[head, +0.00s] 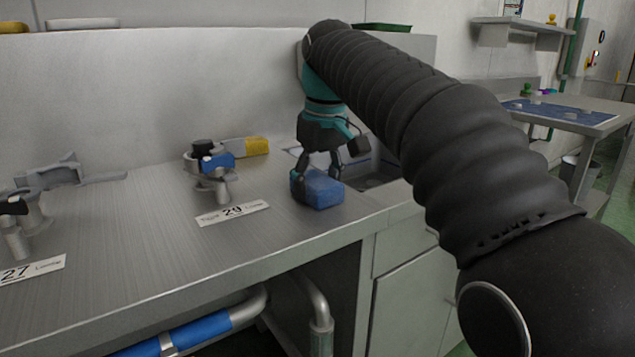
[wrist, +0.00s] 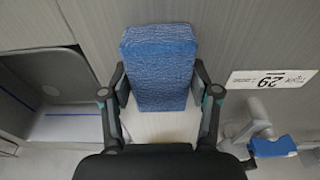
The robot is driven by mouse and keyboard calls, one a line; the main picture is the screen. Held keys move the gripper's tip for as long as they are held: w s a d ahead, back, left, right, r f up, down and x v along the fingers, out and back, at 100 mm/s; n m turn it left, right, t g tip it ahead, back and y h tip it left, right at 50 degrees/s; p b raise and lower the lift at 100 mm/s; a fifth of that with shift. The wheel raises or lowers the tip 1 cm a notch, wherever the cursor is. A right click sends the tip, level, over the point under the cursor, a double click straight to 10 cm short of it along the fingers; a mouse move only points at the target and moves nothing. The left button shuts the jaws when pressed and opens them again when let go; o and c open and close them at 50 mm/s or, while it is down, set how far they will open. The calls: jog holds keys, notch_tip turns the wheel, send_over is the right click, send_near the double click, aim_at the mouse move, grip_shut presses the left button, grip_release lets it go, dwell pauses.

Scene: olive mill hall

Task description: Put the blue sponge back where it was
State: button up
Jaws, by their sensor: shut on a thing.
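The blue sponge (head: 322,188) is at the right part of the steel counter, left of the sink basin. My gripper (head: 317,178) reaches down from above with its fingers on both sides of the sponge. In the wrist view the sponge (wrist: 160,62) sits between the two fingertips of my gripper (wrist: 160,90), which is shut on it. The sponge is at or just above the counter top; I cannot tell whether it touches.
A tap with a blue handle (head: 216,163) and a label reading 29 (head: 233,213) stand left of the sponge. A yellow and grey block (head: 245,147) lies behind the tap. The sink basin (wrist: 45,95) is beside my gripper. Bare counter (head: 130,235) lies left of the label.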

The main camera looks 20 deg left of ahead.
aim_at(321, 182)
jog(key=o, duration=1.1)
jog(key=r, duration=0.2)
jog(key=r+p, duration=0.1)
jog(key=r, duration=0.2)
jog(key=r+p, duration=0.1)
jog(key=r, duration=0.1)
jog(key=shift+s+d+r, duration=0.2)
jog(key=shift+s+d, duration=0.1)
jog(key=shift+d, duration=0.05)
jog(key=shift+r, duration=0.15)
jog(key=shift+d, duration=0.2)
jog(key=s+d+f+m+t, duration=0.1)
jog(key=s+d+f+m, duration=0.15)
jog(key=d, duration=0.65)
jog(key=s+d+f+m+t, duration=0.1)
jog(key=s+d+f+m, duration=0.2)
jog(key=d, duration=0.6)
jog(key=s+d+f+m+t, duration=0.1)
jog(key=s+d+f+m, duration=0.1)
jog(key=s+d+f, duration=0.4)
jog(key=s+d+f+m+t+h, duration=0.1)
jog(key=s+d+f+m, duration=0.1)
jog(key=s+d+f, duration=0.4)
jog(key=s+f, duration=0.3)
jog(key=f, duration=0.4)
jog(key=shift+s, duration=0.15)
